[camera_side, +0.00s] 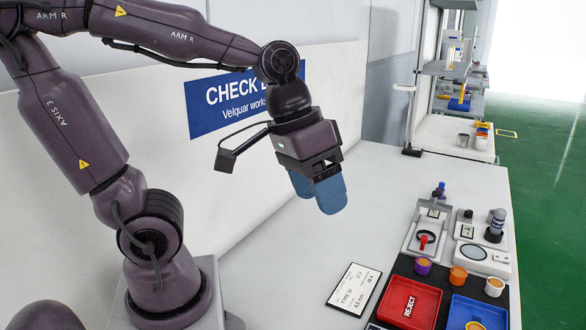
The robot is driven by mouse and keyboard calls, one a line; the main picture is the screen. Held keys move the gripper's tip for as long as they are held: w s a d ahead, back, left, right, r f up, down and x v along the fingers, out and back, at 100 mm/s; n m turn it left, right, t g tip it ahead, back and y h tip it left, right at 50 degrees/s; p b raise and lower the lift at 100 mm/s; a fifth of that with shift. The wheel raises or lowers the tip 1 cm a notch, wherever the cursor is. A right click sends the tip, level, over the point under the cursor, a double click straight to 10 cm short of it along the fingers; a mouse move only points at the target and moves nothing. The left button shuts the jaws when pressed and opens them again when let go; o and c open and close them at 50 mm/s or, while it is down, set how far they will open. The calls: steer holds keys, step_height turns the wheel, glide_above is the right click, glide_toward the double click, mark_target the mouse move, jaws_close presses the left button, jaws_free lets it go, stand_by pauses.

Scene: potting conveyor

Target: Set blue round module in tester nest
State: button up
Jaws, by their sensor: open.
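My gripper (316,197) hangs high over the left part of the white bench, with its two blue fingers apart and nothing seen between them. A grey tester fixture (411,243) stands at the right, with a black ring, a red part and a small display; the ring may be the nest. A small round purple-blue module with an orange top (422,266) sits in front of it on a black mat. I cannot tell whether this is the blue round module; no other plainly blue round module shows. My gripper is well apart from these things.
An orange-topped module (458,277) and a white one (494,287) stand on the mat. A red REJECT tray (425,292) and a blue tray (489,308) lie in front. A scale-like device (482,259) stands right. The bench under my gripper is clear.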

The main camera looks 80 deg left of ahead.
steer(key=s+a+r+m+t+y, duration=0.1)
steer(key=s+a+r+m+t, duration=0.1)
steer(key=shift+s+a+y, duration=0.35)
steer(key=shift+s+y, duration=0.05)
